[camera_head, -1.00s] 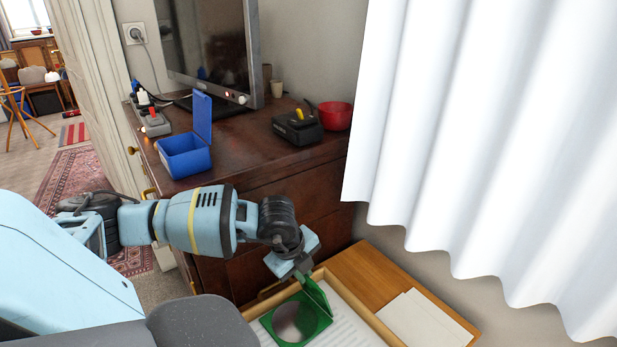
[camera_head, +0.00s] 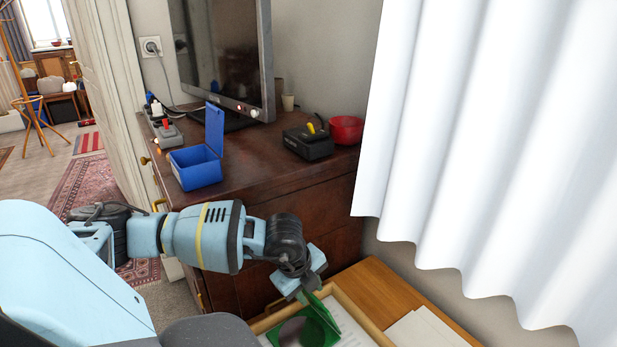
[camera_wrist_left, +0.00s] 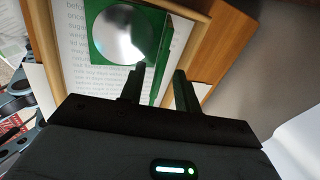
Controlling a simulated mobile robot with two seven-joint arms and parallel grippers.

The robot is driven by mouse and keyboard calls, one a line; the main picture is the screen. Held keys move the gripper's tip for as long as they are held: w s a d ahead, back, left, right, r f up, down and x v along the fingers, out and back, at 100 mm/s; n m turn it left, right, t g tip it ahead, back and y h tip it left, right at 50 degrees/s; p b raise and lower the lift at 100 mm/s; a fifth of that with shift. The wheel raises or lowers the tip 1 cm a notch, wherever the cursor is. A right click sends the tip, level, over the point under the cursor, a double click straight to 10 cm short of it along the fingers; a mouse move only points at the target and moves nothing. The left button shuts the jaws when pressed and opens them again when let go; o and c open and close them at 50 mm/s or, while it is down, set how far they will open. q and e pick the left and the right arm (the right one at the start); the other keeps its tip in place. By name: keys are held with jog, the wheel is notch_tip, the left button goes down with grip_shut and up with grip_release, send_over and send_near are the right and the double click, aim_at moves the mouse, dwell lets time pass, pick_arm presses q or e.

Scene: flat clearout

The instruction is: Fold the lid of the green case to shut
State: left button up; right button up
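The green case (camera_wrist_left: 98,50) lies open on printed paper, with a shiny round disc (camera_wrist_left: 124,34) in its base. It also shows at the bottom of the head view (camera_head: 325,335). Its green lid (camera_wrist_left: 164,66) stands up steeply from the base. My left gripper (camera_wrist_left: 158,88) is at the lid, with one dark finger on each side of it. The fingers are apart, and gaps show between them and the lid. In the head view the left gripper (camera_head: 304,294) reaches down to the lid's upper edge. My right gripper is in neither view.
A wooden rim (camera_head: 362,318) surrounds the paper and case. A wooden surface with white sheets (camera_head: 420,330) lies to the right. Behind stands a dark dresser (camera_head: 270,168) with an open blue box (camera_head: 196,169), black device (camera_head: 308,143), red bowl (camera_head: 346,129) and screen. A white curtain (camera_head: 480,150) hangs right.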

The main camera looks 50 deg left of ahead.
pick_arm(q)
jog(key=v, duration=0.7)
jog(key=shift+r, duration=0.4)
jog(key=shift+s, duration=0.15)
jog(key=shift+c, duration=0.4)
